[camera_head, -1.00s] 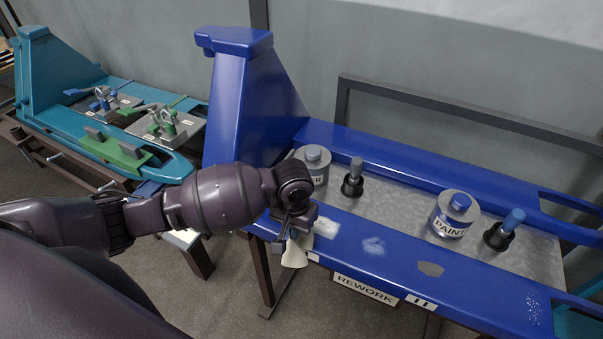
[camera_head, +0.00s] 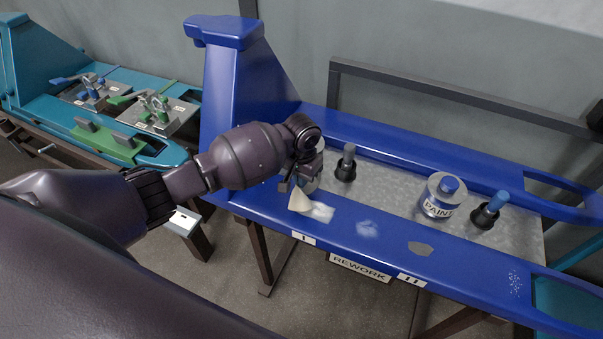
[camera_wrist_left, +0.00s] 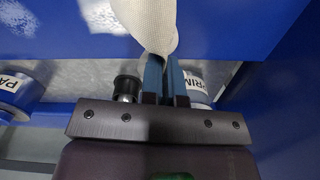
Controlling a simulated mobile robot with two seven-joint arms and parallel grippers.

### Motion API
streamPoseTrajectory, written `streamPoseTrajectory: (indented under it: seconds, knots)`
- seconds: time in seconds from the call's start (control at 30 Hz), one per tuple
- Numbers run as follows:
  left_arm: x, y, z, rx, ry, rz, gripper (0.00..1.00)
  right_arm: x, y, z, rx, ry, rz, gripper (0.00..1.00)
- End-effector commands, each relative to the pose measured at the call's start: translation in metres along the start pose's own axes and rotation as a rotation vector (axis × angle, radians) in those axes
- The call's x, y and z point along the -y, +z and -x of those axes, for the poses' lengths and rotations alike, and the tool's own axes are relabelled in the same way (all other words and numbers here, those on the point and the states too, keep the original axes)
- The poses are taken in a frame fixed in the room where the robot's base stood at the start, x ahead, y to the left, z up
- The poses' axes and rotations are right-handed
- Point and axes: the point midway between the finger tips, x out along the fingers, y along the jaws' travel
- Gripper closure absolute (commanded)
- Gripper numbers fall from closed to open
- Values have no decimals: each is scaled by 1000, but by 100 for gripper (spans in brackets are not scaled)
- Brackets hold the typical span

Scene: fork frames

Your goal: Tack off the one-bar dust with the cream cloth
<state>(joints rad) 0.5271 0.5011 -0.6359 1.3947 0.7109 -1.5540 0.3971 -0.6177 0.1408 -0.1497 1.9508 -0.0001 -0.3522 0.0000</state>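My left gripper (camera_head: 300,182) is shut on the cream cloth (camera_head: 299,201), which hangs from its fingertips over the blue beam (camera_head: 260,203). In the left wrist view the cloth (camera_wrist_left: 150,18) bulges beyond the closed blue-grey fingers (camera_wrist_left: 165,80). The cloth is just left of a white dusty patch (camera_head: 322,212), behind the one-bar label (camera_head: 303,238). That patch also shows in the left wrist view (camera_wrist_left: 102,16). I cannot tell whether the cloth touches the beam. My right gripper is not in view.
A fainter pale patch (camera_head: 367,229), a grey patch (camera_head: 420,248) and white specks (camera_head: 515,283) lie farther right. A two-bar label (camera_head: 411,280) is on the front edge. Behind stand a paint can (camera_head: 441,196), dark-based tools (camera_head: 346,164) and a primer can (camera_wrist_left: 196,86).

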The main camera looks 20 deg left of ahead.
Motion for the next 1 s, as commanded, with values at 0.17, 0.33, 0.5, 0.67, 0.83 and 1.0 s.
streamPoseTrajectory:
  seconds: [0.17,0.33,0.5,0.67,0.83,1.0]
  knots:
    - [0,0,-20,1,0,1,100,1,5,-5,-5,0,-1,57]
    - [0,0,-36,1,-1,0,100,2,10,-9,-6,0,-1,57]
    - [0,0,-50,1,0,0,100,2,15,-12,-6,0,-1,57]
    - [0,0,-53,0,0,0,100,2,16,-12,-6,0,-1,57]
    - [0,0,-52,0,0,0,100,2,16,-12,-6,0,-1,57]
    - [0,0,-52,0,-1,0,74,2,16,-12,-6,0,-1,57]
